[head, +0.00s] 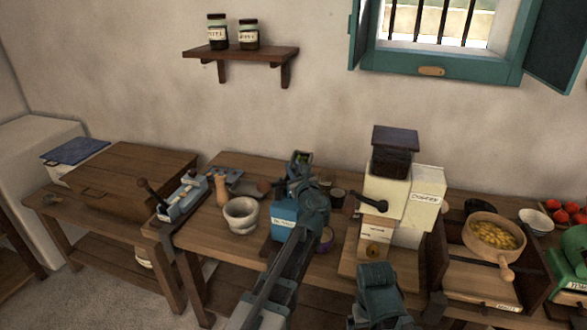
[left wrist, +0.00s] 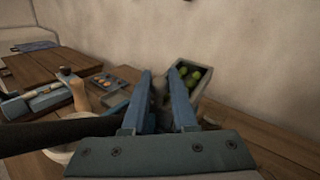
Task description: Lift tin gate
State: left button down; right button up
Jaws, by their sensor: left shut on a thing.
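A blue tin (head: 284,221) with a pale label stands on the middle bench, in front of the wall. My left gripper (head: 300,178) is just above and behind it, and my arm covers part of the tin. In the left wrist view, the two blue fingers (left wrist: 163,92) stand close on a narrow grey-dark piece, mostly hidden between them. I take this piece for the tin gate, but its outline is not clear. A part of mine, seemingly my right arm, shows at the bottom of the head view. Its gripper fingers do not show.
A small box of green fruit (left wrist: 196,76) is close beside my left fingers. A stone mortar (head: 241,214) stands left of the tin. A cream grinder (head: 386,190) with a crank stands to the right. A wall shelf (head: 240,53) holds two jars.

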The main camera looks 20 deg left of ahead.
pick_arm(q)
notch_tip(320, 180, up, 3)
jog(key=shift+f+p, duration=0.2)
jog(key=shift+p, duration=1.05)
jog(key=shift+f, duration=0.15)
jog(key=c, duration=0.7)
grip_release()
jog(key=shift+s, duration=0.1)
jog(key=v, duration=1.3)
jog(key=shift+s+d, duration=0.2)
jog(key=shift+s, duration=0.1)
